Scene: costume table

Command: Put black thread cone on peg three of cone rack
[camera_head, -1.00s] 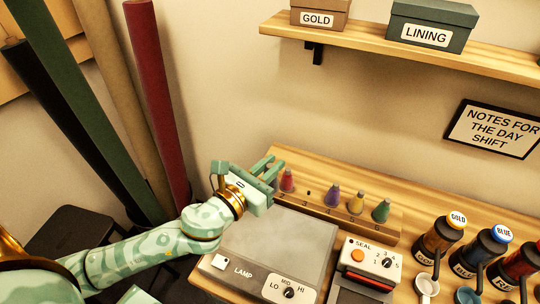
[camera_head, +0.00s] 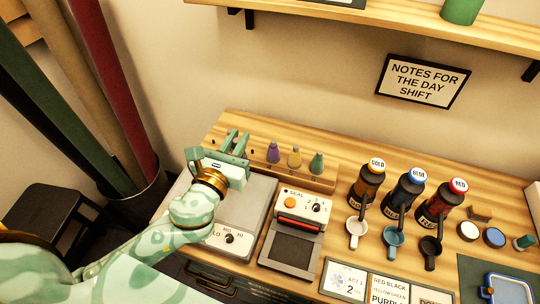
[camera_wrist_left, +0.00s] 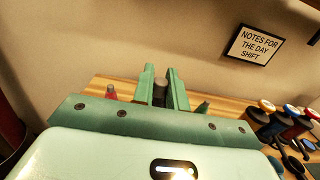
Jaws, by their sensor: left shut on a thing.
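My left gripper (camera_head: 237,143) is shut on the black thread cone (camera_wrist_left: 160,92), which stands dark between the two green fingers in the left wrist view. The gripper is over the left part of the wooden cone rack (camera_head: 322,182), just left of the purple cone (camera_head: 273,153). Yellow (camera_head: 294,157) and green (camera_head: 316,163) cones stand further right on the rack. A red cone (camera_wrist_left: 111,91) shows left of the fingers in the left wrist view. Peg three is hidden behind my gripper, and I cannot tell whether the black cone touches it. My right gripper is not in view.
Several labelled bottles (camera_head: 368,180) and small cups (camera_head: 356,230) stand to the right. A shelf (camera_head: 400,22) juts from the wall above.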

